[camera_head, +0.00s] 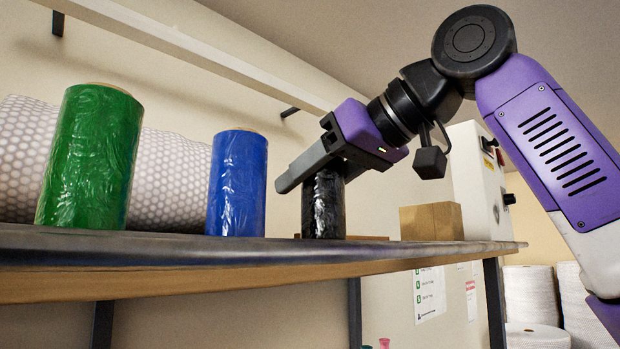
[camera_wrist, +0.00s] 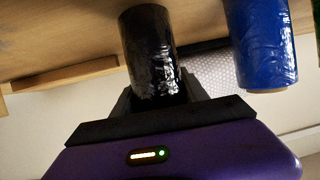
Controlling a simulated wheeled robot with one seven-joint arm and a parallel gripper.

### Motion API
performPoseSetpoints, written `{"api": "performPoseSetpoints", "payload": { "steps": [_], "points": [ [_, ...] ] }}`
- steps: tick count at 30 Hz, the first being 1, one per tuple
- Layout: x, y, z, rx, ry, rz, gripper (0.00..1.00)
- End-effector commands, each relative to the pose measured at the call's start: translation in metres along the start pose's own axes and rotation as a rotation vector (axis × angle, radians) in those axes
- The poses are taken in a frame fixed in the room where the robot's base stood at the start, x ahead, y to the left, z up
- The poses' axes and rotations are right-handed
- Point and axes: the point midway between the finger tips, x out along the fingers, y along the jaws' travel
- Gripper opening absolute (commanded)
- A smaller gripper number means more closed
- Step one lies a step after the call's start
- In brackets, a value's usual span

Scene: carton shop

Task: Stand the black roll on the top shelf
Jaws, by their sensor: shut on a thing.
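The black roll (camera_head: 323,210) is upright at the shelf, right of the blue roll, and its lower end appears level with the shelf surface. I cannot tell for certain whether it touches the board. My gripper (camera_head: 308,168) is shut on the upper part of the black roll, reaching in from the right. In the wrist view the black roll (camera_wrist: 152,50) shows between the fingers, its far end against the wooden board. The top shelf (camera_head: 250,250) is a wooden board with a dark front edge. The roll's top is hidden by my gripper.
A green roll (camera_head: 90,160) and a blue roll (camera_head: 237,185) stand on the shelf to the left. A bubble-wrap roll (camera_head: 170,180) lies behind them. A cardboard box (camera_head: 431,222) and a white control box (camera_head: 478,185) are to the right. A white beam (camera_head: 190,50) runs above.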

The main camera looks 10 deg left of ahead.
Motion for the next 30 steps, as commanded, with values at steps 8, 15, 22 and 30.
{"api": "performPoseSetpoints", "payload": {
  "steps": [8, 15, 22, 30],
  "points": [
    [0.0, 0.0, 0.0, 0.0, 0.002, 0.0, 0.0],
    [0.002, 0.0, 0.004, -0.001, 0.002, 0.0, 0.0],
    [0.003, 0.0, 0.008, -0.001, 0.002, 0.0, 0.0],
    [0.004, 0.0, 0.009, 0.0, 0.001, 0.0, 0.77]
  ]
}}
